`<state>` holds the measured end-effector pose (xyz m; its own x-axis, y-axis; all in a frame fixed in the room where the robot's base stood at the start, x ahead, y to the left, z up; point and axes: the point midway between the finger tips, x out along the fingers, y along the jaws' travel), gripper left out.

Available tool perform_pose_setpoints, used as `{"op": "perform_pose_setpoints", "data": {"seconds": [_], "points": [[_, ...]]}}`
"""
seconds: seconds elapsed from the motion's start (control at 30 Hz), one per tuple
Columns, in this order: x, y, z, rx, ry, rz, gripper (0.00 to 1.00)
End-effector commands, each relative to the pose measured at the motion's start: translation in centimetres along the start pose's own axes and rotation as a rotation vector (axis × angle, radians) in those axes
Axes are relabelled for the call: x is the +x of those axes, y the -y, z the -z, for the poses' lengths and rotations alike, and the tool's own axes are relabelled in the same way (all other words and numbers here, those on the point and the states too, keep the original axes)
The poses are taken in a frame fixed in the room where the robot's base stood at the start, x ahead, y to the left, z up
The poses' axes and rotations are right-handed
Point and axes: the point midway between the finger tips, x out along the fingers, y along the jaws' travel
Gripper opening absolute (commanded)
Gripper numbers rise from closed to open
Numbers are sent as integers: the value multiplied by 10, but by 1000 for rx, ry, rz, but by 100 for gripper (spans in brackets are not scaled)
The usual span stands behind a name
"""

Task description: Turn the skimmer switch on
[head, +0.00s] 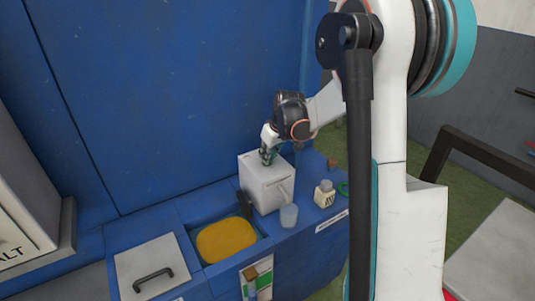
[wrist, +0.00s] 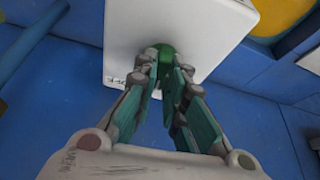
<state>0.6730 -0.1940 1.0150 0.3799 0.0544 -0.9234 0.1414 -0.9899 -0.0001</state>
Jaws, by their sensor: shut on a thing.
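The skimmer appears to be the white box (head: 262,184) on the blue counter, with a pale spout on its front. In the wrist view its white top face (wrist: 195,25) fills the upper middle. A green switch knob (wrist: 166,52) stands on that face, with a small dark label (wrist: 115,82), too small to read surely, near the edge. My gripper (head: 268,155) reaches down onto the box top from above. In the wrist view its fingertips close around the green knob from both sides. The knob's lower part is hidden by the fingers, so its exact setting cannot be told.
A translucent cup (head: 288,216) stands below the spout. A small white block (head: 324,194) and a green ring (head: 342,188) lie to the right. A basin with yellow contents (head: 226,240) and a grey lid with a black handle (head: 152,270) are to the left. A blue wall rises behind.

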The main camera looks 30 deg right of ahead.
Motion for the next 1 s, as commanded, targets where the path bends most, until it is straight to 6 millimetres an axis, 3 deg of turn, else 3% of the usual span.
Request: {"op": "perform_pose_setpoints", "data": {"seconds": [0.5, 1.0], "points": [[1, -2, 0, -329, 2, 137, 0], [1, -2, -1, -400, 3, 166, 0]]}}
